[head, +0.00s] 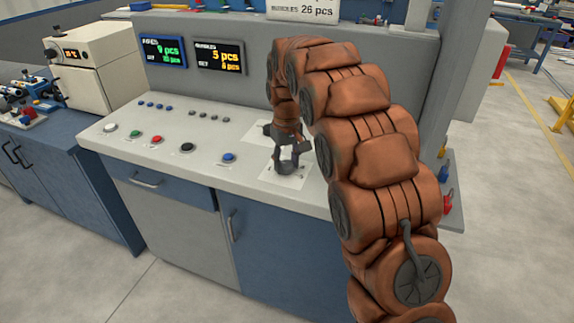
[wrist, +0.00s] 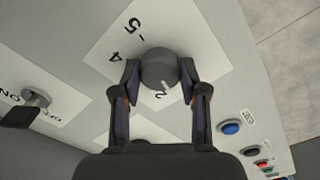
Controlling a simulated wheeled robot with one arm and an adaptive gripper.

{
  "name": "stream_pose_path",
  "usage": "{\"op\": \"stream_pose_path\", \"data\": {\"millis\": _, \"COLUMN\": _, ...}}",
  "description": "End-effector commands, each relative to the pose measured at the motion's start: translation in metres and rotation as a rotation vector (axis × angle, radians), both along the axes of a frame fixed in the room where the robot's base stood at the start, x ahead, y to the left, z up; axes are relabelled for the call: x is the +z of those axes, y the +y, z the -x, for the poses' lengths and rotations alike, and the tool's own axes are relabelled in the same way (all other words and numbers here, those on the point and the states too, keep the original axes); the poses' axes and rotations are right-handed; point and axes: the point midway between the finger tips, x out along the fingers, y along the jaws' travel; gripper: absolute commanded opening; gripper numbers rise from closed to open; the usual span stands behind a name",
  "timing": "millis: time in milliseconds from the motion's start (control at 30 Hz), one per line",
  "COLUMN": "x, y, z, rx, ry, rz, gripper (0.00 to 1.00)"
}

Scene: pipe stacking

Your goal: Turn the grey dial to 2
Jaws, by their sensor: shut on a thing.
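The grey dial (wrist: 158,66) is round and sits on a white paper card (wrist: 105,58) with printed numbers; 5, 4 and 2 can be read. A white mark on the dial points down in the wrist view, close to the 2. My gripper (wrist: 160,74) is shut on the dial, one finger on each side. In the head view my gripper (head: 288,155) is lowered over the dial (head: 284,168) on the right part of the console top. The exact alignment of the mark with the 2 is hard to tell.
An ON/OFF switch (wrist: 38,98) stands left in the wrist view, with another card (wrist: 112,133) partly hidden below. A blue button (head: 228,157) and a black button (head: 187,147) lie left of my gripper. Two displays (head: 220,57) are on the back panel.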

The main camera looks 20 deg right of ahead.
Motion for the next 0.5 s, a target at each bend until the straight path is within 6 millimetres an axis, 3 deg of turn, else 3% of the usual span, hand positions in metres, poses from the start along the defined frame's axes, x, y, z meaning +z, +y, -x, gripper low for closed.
{"op": "stream_pose_path", "data": {"millis": 500, "x": -0.0014, "y": 0.0008, "z": 0.0006, "rx": -0.386, "ry": 0.003, "rz": -0.001, "gripper": 0.08}}
